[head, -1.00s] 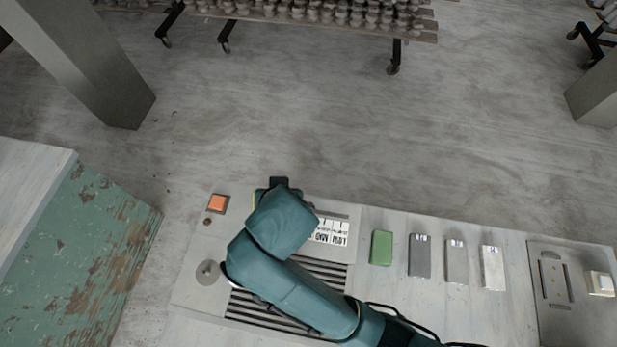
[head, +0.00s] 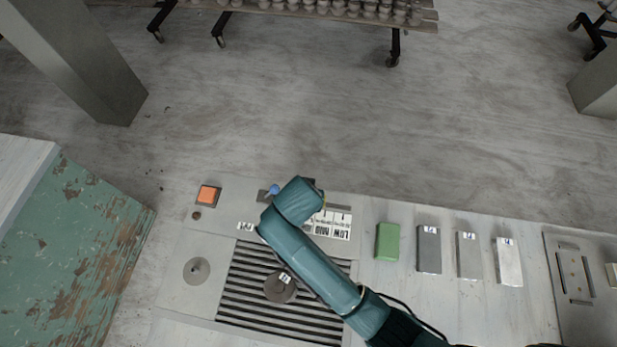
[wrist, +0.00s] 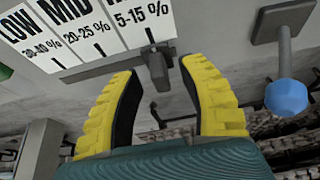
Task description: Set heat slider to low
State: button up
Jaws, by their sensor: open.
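The heat slider's dark knob (wrist: 156,70) stands at the third label, marked 5-15%, at the right end of its slot in the wrist view. The label strip (wrist: 90,28) also reads LOW 30-40% and MID 20-25%, to the left of the knob; it shows in the head view (head: 330,225) beside my arm. My gripper (wrist: 161,68) has yellow fingers, open, with one fingertip on each side of the knob. I cannot tell whether either finger touches it. In the head view my arm hides the knob and most of the gripper.
A blue-tipped lever (wrist: 287,97) stands close to the right finger; it also shows in the head view (head: 273,190). An orange button (head: 208,195), slatted grille (head: 250,290) and round dark weight (head: 280,287) are nearby. A green block (head: 387,241) and several grey blocks lie right.

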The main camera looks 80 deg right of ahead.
jog(key=shift+d+f, duration=0.2)
jog(key=shift+f, duration=0.15)
grip_shut()
jog(key=shift+a, duration=0.1)
